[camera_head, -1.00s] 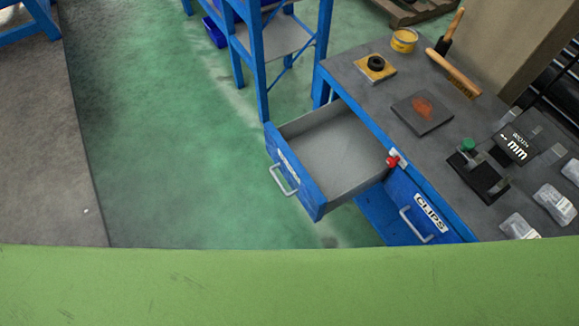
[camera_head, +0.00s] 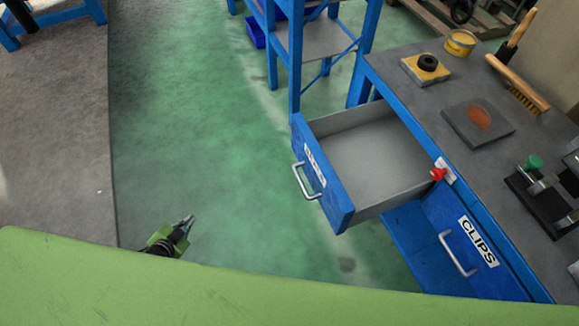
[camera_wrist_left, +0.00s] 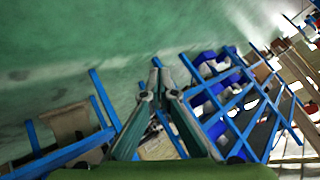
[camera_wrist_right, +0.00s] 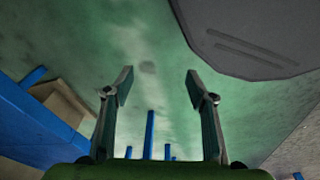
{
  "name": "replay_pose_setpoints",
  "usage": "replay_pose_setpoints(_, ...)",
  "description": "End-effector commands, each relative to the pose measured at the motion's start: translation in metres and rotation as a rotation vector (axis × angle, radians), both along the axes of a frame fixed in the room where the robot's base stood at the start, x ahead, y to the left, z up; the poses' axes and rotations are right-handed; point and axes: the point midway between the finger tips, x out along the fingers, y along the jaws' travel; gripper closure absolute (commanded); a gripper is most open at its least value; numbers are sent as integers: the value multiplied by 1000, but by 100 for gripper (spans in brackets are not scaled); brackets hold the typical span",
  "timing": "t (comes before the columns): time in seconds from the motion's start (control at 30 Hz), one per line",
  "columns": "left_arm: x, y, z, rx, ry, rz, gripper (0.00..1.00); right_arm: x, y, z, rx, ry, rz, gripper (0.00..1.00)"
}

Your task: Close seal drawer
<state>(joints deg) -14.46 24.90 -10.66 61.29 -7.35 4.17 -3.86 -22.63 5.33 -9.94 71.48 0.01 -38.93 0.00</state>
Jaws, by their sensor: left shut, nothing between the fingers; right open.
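The open drawer (camera_head: 375,160) sticks out of the blue workbench, pulled out to the left, and looks empty inside. Its blue front (camera_head: 330,185) has a white label, too oblique to read, and a metal handle (camera_head: 307,181). My left gripper (camera_head: 190,221) is shut and empty over the green floor, left of the drawer front and apart from it. It also shows in the left wrist view (camera_wrist_left: 157,65), fingertips together. My right gripper (camera_wrist_right: 158,82) is open and empty in the right wrist view. It is not in the head view.
A closed drawer front labelled CLIPS (camera_head: 470,248) sits beside the open one. A red knob (camera_head: 438,174) is on the bench edge between them. The bench top (camera_head: 455,85) holds a brush (camera_head: 520,85), a tin (camera_head: 460,43) and fixtures. A blue rack (camera_head: 295,60) stands behind. Green floor left of the drawer is clear.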

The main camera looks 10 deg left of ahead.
Motion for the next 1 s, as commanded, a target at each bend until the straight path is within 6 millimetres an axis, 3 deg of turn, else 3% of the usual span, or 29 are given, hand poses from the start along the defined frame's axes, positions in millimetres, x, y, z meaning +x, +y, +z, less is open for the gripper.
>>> replay_pose_setpoints(0.03,36,8,8,40,-99,-74,100,16,2,-14,2,-18,-2,49)
replay_pose_setpoints(0.1,75,9,42,88,-225,-175,100,33,4,-9,3,-32,-6,49)
replay_pose_setpoints(0.2,116,-3,93,158,-396,-333,100,53,7,2,6,-52,-10,49)
replay_pose_setpoints(0.33,145,-38,156,247,-603,-554,100,71,9,21,9,-78,-14,49)
replay_pose_setpoints(0.5,137,-104,219,350,-840,-864,100,78,9,52,10,-112,-20,49)
replay_pose_setpoints(0.7,94,-169,255,423,-1021,-1157,100,70,6,85,10,-139,-24,49)
replay_pose_setpoints(0.83,75,-189,264,442,-1072,-1252,100,64,5,99,11,-145,-25,49)
replay_pose_setpoints(1.0,72,-198,270,444,-1088,-1277,100,62,5,105,10,-146,-26,49)
